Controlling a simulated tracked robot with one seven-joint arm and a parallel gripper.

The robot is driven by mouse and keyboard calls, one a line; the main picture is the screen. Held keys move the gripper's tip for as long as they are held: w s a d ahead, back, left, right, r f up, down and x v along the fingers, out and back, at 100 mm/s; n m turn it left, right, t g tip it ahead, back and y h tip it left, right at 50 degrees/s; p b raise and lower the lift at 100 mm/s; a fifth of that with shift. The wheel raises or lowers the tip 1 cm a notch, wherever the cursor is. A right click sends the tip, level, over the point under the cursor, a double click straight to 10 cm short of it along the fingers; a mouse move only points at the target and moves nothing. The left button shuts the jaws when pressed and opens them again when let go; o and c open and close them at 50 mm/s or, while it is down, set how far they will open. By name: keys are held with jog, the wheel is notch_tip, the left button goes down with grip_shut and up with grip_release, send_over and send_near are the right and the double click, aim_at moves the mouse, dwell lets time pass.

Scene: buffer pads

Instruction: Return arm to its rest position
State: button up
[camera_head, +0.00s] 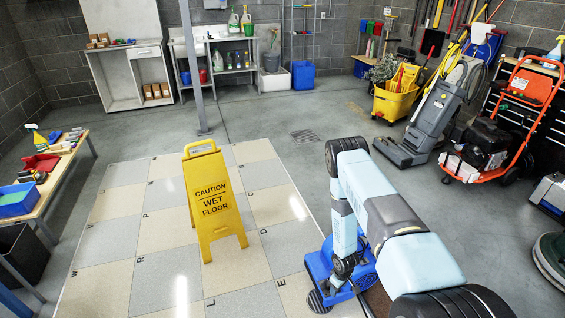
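My arm rises from the bottom right, bends at a high elbow and reaches down toward the tiled floor. Its lower end, with my gripper (341,283), is in front of a blue object (318,266) low over the tiles' right edge. The fingers do not show clearly against it, so I cannot tell whether they are open or shut, or whether they hold anything. A dark rounded edge shows below the blue object at its left.
A yellow wet-floor sign (213,205) stands on the tiles left of my arm. A yellow mop bucket (394,100), a grey floor machine (425,125) and an orange cart (515,115) stand at right. A wooden bench (50,190) is at left. The floor behind the tiles is clear.

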jog(key=w+r+m, duration=0.1)
jog(key=w+r, duration=0.7)
jog(key=r, duration=0.5)
jog(key=w+r+m+t, duration=0.1)
jog(key=w+r+m, duration=0.1)
jog(key=r, duration=1.7)
jog(key=w+r+m+t, duration=0.1)
jog(key=w+r+t, duration=0.15)
jog(key=r, duration=1.75)
jog(key=s+r+m, duration=0.1)
jog(key=s+r, duration=0.5)
jog(key=r, duration=0.5)
jog(key=s+r+m, duration=0.1)
jog(key=s+r, duration=0.6)
jog(key=r, duration=0.4)
jog(key=s+r+m+t, duration=0.1)
jog(key=s+r, duration=0.4)
jog(key=s, duration=0.6)
jog(key=s+r+m+t, duration=0.1)
jog(key=s+r, duration=0.4)
jog(key=s, duration=0.6)
jog(key=shift+s+a+r, duration=0.15)
jog(key=shift+a+r, duration=0.1)
jog(key=shift+a, duration=0.1)
